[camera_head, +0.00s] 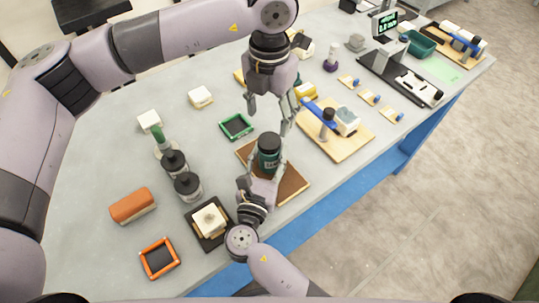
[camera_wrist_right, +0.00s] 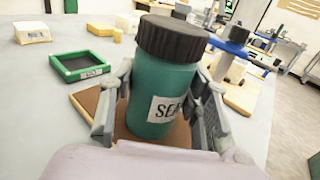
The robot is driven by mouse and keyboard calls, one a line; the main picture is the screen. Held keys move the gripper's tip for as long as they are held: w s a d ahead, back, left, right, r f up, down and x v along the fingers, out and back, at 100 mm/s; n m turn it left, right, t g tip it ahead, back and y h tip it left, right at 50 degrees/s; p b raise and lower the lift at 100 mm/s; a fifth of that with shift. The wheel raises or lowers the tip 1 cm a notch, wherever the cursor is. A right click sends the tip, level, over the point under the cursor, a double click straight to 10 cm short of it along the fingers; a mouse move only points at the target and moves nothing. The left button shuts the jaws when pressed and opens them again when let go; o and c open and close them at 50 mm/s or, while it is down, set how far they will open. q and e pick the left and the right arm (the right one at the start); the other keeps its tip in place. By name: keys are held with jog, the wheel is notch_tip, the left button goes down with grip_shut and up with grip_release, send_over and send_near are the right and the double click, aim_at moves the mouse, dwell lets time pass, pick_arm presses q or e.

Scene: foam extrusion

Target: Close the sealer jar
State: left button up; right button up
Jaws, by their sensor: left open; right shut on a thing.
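The sealer jar is a green jar (camera_head: 268,158) with a dark lid on its top, standing upright over a brown board (camera_head: 291,185). In the right wrist view the jar (camera_wrist_right: 160,90) fills the middle, with a white label and the black ribbed lid (camera_wrist_right: 172,38) seated on its mouth; whether it is screwed tight cannot be told. My right gripper (camera_head: 264,172) is shut around the jar's body, a finger on each side. My left gripper (camera_head: 269,112) is open and empty, pointing down above and slightly behind the jar, apart from the lid.
A green square tray (camera_head: 236,126) lies left of the board. A wooden stand with a blue lever (camera_head: 320,112) is close on the right. Clear table lies between the white blocks and the green tray.

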aim_at(269, 140)
grip_shut()
pick_arm(q)
jog(key=m, duration=0.4)
dwell(0.5)
jog(key=shift+f, duration=4)
jog(key=c, duration=1.2)
jog(key=o, duration=1.4)
jog(key=shift+c, duration=0.2)
jog(key=shift+r, duration=0.1)
